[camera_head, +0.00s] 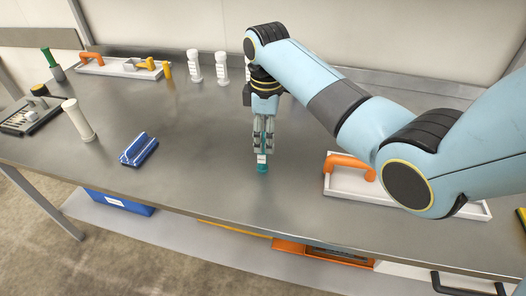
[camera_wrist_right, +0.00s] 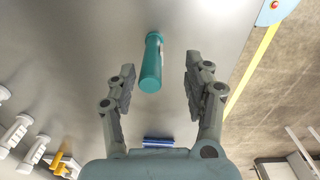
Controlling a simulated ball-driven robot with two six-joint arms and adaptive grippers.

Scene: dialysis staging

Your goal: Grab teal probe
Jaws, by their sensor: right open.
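The teal probe (camera_head: 262,168) stands on the grey metal table below my right gripper, with a small white label near its foot. My right gripper (camera_head: 263,149) points down at it with its fingers on either side, hiding much of the upper part. In the right wrist view the teal probe (camera_wrist_right: 151,65) shows between the two spread fingers of my right gripper (camera_wrist_right: 159,80), nearer the left finger, with a visible gap on both sides. My left gripper is in neither view.
A blue block (camera_head: 138,149) lies to the left, with a white cylinder (camera_head: 78,120) beyond it. A white tray with an orange handle (camera_head: 349,165) is close on the right, partly behind my arm. White bottles (camera_head: 194,67) stand at the back. The table in front of the gripper is clear.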

